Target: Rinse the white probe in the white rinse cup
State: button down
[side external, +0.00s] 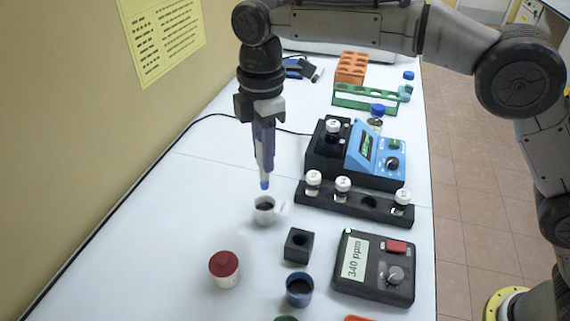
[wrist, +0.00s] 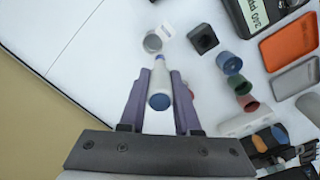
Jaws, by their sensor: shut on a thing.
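My gripper (side external: 264,145) points down with its purple fingers shut on the white probe (side external: 264,178). The probe has a blue tip at its lower end in the side view. It hangs roughly upright above the white rinse cup (side external: 265,216), with its tip apart from the cup's rim. The cup stands on the table, has a white tab on its right side and looks dark inside. In the wrist view, the probe (wrist: 160,86) lies between the fingers (wrist: 168,78), its blue end toward the camera. The cup (wrist: 153,43) shows just beyond it.
Near the cup are a black holder block (side external: 299,246), a red-lidded jar (side external: 224,270), a blue cup (side external: 300,291) and a meter reading 340 ppm (side external: 373,270). A black vial rack (side external: 355,206) and a blue instrument (side external: 370,150) stand behind. The table left of the cup is clear.

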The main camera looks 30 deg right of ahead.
aim_at(263, 185)
jog(key=shift+w+f, duration=0.9)
jog(key=shift+w+d+f, duration=0.1)
jog(key=shift+d+f, duration=0.05)
jog(key=shift+f, duration=1.65)
jog(key=shift+f, duration=0.35)
jog(key=shift+f, duration=0.35)
jog(key=shift+f, duration=1.65)
jog(key=shift+f, duration=0.25)
jog(key=shift+r, duration=0.15)
dwell(0.5)
